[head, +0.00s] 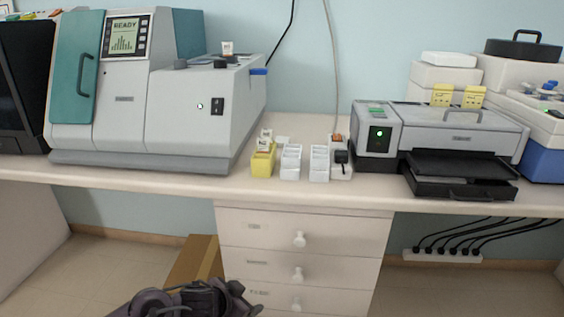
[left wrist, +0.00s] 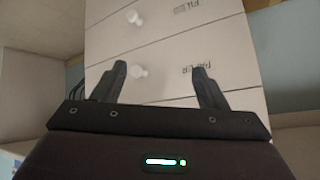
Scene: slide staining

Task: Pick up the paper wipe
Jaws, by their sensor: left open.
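I cannot make out a paper wipe for certain in either view. The white drawer unit (head: 345,235) under the bench has three closed drawers with round knobs. In the left wrist view, one drawer front (left wrist: 165,88) bears an upside-down label that seems to read "PAPER". My left gripper (head: 247,295) is low in front of the drawers in the head view. My right gripper is not in view.
A large grey and teal machine (head: 180,125) stands on the bench at left, a printer-like device (head: 450,128) at right. Small white containers (head: 319,165) and a yellow one (head: 263,162) stand between them. A brown box (head: 195,258) is on the floor left of the drawers.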

